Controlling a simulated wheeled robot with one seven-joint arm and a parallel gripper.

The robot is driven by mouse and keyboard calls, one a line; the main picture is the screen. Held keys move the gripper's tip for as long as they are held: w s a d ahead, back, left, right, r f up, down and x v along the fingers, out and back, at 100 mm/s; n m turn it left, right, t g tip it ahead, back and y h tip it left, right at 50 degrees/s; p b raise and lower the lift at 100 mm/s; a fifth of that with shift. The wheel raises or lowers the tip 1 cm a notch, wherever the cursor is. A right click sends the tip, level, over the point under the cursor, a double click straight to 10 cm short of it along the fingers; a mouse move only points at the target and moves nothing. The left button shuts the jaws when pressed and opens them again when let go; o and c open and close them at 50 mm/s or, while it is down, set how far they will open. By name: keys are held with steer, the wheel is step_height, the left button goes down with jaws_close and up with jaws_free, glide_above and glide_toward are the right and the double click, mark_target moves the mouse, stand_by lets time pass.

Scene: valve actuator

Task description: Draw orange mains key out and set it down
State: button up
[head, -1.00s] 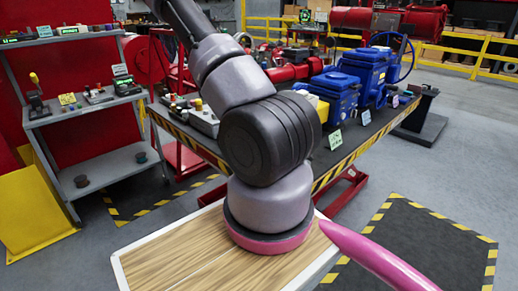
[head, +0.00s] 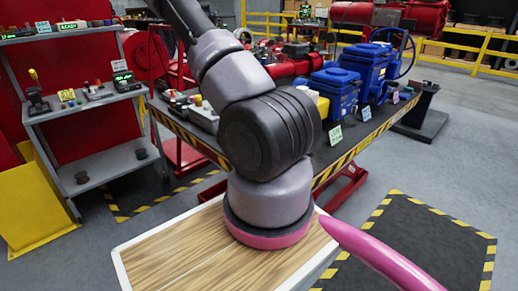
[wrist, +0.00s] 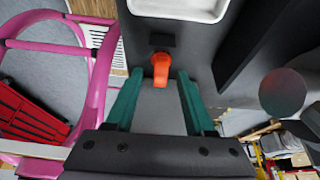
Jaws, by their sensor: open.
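The orange mains key (wrist: 161,68) shows in the wrist view, upright in a small black socket on a dark grey surface. My gripper (wrist: 159,93) has two green fingers, spread apart. The key lies ahead, between the lines of the two fingertips, with a visible gap on each side. I cannot tell how deep the fingers reach around it. In the head view my own arm hides the gripper, and I cannot make out the key there.
A white-rimmed tray or panel (wrist: 180,8) lies just beyond the key. A dark upright plate (wrist: 262,40) stands to the right. In the head view, a striped-edge bench (head: 345,160) carries blue actuators (head: 338,92). A grey shelf rack (head: 105,165) stands left.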

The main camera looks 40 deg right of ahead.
steer(key=v, duration=1)
steer(key=shift+s+f, duration=0.1)
